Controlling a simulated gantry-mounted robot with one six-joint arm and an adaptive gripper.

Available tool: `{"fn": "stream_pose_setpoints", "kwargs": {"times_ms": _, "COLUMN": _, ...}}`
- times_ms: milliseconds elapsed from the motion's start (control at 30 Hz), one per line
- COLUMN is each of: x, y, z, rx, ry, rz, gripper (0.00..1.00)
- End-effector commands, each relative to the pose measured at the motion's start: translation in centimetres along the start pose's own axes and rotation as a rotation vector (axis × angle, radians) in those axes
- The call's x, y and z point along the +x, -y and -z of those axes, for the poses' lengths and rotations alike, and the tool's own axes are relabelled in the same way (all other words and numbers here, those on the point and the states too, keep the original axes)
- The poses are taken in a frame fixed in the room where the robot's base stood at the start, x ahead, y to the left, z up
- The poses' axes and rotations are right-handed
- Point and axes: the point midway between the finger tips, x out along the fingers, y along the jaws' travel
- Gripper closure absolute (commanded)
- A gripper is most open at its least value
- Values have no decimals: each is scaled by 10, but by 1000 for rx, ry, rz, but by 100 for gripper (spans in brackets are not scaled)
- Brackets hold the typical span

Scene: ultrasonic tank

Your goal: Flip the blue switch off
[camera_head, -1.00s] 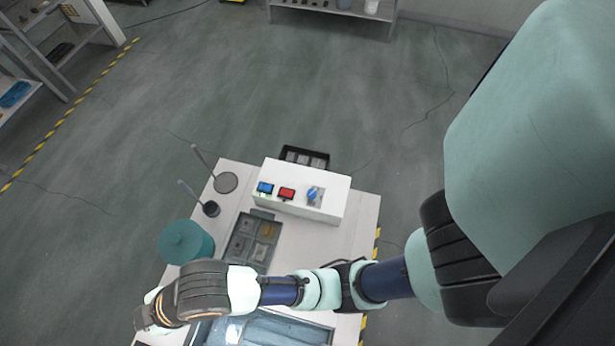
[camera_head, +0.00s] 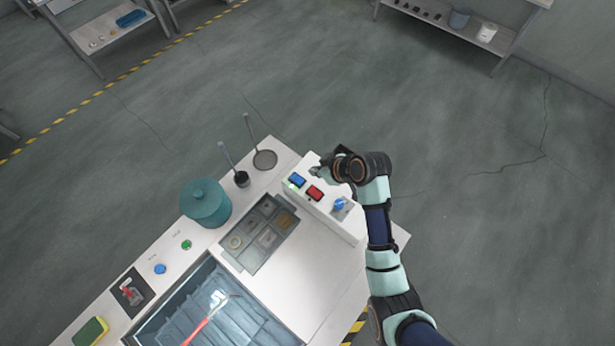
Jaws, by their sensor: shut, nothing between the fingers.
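The blue switch (camera_head: 297,180) is at the left end of the top of a white control box (camera_head: 346,230). A small green light shows beside it. A red switch (camera_head: 315,193) sits to its right, and a blue knob (camera_head: 339,204) is further right. My gripper (camera_head: 317,171) is shut and empty, just to the upper right of the blue switch, over the box's far edge. I cannot tell whether its fingertips touch the box. The switch is fully in sight.
A grey compartment tray (camera_head: 262,233) lies in front of the box. A teal pot (camera_head: 205,203) and two long-handled tools stand to its left. A water tank (camera_head: 213,303) is in front, with a red-handled tool.

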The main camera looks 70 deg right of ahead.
Motion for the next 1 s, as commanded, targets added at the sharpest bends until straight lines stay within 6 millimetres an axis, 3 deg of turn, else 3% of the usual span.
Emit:
{"fn": "stream_pose_setpoints", "kwargs": {"times_ms": 133, "x": 4, "y": 0, "z": 0, "rx": 0, "ry": 1, "rz": 1, "gripper": 100}}
{"fn": "stream_pose_setpoints", "kwargs": {"times_ms": 267, "x": 20, "y": 1, "z": 0, "rx": -1, "ry": 2, "rz": 2, "gripper": 100}}
{"fn": "stream_pose_setpoints", "kwargs": {"times_ms": 667, "x": 105, "y": 1, "z": -1, "rx": 0, "ry": 3, "rz": 1, "gripper": 100}}
{"fn": "stream_pose_setpoints", "kwargs": {"times_ms": 800, "x": 119, "y": 1, "z": -18, "rx": 1, "ry": 2, "rz": 1, "gripper": 100}}
{"fn": "stream_pose_setpoints", "kwargs": {"times_ms": 1000, "x": 128, "y": 0, "z": -28, "rx": 0, "ry": 0, "rz": -1, "gripper": 100}}
